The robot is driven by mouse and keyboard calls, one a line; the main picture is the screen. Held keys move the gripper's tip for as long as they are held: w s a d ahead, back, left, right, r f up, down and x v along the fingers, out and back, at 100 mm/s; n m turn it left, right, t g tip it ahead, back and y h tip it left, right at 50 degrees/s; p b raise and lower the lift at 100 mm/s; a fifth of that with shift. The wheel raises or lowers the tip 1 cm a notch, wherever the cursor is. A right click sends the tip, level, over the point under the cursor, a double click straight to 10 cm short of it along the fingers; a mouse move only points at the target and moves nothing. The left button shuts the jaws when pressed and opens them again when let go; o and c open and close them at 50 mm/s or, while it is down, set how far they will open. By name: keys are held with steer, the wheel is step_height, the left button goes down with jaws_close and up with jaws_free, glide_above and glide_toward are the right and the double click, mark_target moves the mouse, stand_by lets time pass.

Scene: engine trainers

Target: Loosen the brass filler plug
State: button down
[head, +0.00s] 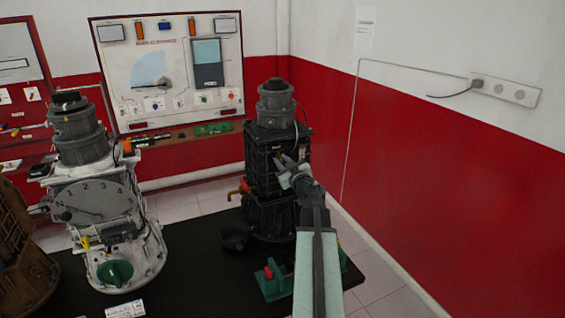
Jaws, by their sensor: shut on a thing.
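A brass tap with a red end (239,189) sticks out of the trainer's left side, apart from my gripper.
A dark cup (233,236) stands left of the black trainer's foot. A green stand with a red part (268,273) is in front. A white trainer with a numbered dial (95,205) stands left. The red and white wall (440,170) is at the right.

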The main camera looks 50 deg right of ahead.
steer(key=n, duration=1.1)
steer(key=shift+f, duration=0.1)
steer(key=shift+a+n, duration=0.1)
steer(key=shift+n, duration=1.7)
steer(key=c, duration=1.3)
jaws_free()
